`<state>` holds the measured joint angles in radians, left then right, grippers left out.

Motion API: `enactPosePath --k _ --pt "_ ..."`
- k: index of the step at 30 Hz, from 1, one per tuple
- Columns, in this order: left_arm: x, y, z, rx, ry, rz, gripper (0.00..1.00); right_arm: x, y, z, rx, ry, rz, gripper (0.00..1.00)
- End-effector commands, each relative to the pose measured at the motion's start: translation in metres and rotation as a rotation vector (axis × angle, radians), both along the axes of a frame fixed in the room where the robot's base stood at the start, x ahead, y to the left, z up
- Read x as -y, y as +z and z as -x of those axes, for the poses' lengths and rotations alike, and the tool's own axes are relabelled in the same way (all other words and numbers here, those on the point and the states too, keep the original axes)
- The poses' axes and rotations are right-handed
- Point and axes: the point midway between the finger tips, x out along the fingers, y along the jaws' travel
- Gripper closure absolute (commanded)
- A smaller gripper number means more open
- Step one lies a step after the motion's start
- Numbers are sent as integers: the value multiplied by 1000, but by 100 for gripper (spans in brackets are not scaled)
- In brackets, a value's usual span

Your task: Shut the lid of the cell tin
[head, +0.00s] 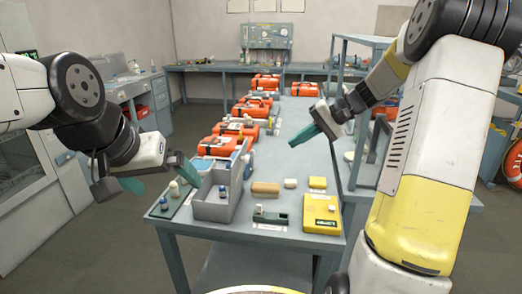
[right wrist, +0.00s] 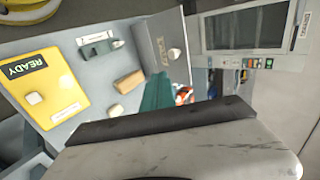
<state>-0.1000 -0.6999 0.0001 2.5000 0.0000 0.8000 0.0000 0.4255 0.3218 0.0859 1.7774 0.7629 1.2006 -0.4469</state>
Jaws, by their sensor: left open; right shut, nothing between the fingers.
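A grey box (head: 215,208), which I take for the cell tin, stands at the near left of the table. It looks open at the top, with a small blue-and-white item (head: 222,191) inside; I cannot make out its lid clearly. A grey box with a label shows in the right wrist view (right wrist: 153,48), probably the same one. My left gripper (head: 158,179) is open and empty, left of the box and near its rim. My right gripper (head: 303,135) is shut and empty, raised above the table, right of and beyond the box; its teal fingers show in the right wrist view (right wrist: 156,93).
A green tray (head: 165,207) with small pieces lies left of the box. A tan block (head: 265,187), a dark green holder (head: 270,216) and a yellow READY pad (head: 322,213) lie to the right. Orange packs (head: 217,146) line the table behind. Bare tabletop (head: 288,200) lies between the pieces.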

Motion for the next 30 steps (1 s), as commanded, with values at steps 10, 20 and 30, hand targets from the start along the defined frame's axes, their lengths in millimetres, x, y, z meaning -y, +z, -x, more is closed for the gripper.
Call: enactPosePath --k 10,20,30 --pt "0 0 0 0 0 0 0 -41 -35 -10 -4 2 -2 100" --pt "0 0 0 0 0 0 0 -93 -61 -24 2 4 0 100" --pt "0 0 0 0 0 0 0 -112 -58 -30 1 -1 0 100"
